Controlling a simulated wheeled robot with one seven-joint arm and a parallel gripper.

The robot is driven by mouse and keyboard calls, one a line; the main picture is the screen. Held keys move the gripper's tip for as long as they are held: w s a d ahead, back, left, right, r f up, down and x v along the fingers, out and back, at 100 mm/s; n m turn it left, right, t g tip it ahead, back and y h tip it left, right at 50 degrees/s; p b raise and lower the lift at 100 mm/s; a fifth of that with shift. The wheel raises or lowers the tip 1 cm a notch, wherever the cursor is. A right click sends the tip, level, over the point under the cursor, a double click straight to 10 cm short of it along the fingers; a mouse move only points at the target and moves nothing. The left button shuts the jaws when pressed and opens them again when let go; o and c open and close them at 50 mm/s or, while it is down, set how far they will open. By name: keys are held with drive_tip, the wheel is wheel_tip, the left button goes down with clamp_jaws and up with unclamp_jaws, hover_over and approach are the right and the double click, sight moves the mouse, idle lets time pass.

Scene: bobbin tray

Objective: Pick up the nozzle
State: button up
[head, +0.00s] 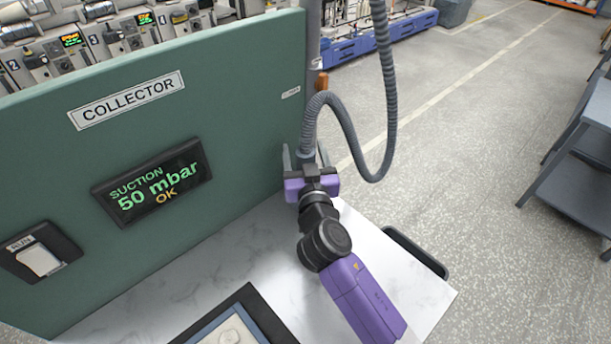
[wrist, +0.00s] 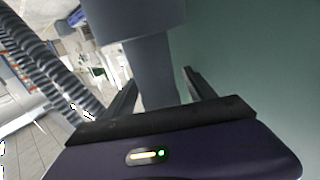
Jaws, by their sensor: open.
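The nozzle (wrist: 152,70) is a dark grey tube with a wider part above, seen in the wrist view between my fingers. In the head view the ribbed grey hose (head: 308,125) runs down to it beside the green panel's right end, and the nozzle itself is mostly hidden there by the hose end and my gripper. My gripper (head: 306,160) is open, with one finger on each side of the nozzle. It also shows in the wrist view (wrist: 160,82), where I cannot tell whether either finger touches the tube. The nozzle's lower end is hidden behind my gripper.
The green collector panel (head: 245,75) stands close to my gripper. The hose loops to the right (head: 375,165). A white marble-look table (head: 235,240) lies below, with a dark-framed tray (head: 250,300) at the front. A grey cart (head: 575,180) stands right, across open floor.

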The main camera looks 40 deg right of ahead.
drive_tip(key=shift+w+d, duration=0.2)
drive_tip(key=shift+w, duration=0.1)
drive_tip(key=shift+c, duration=0.2)
clamp_jaws()
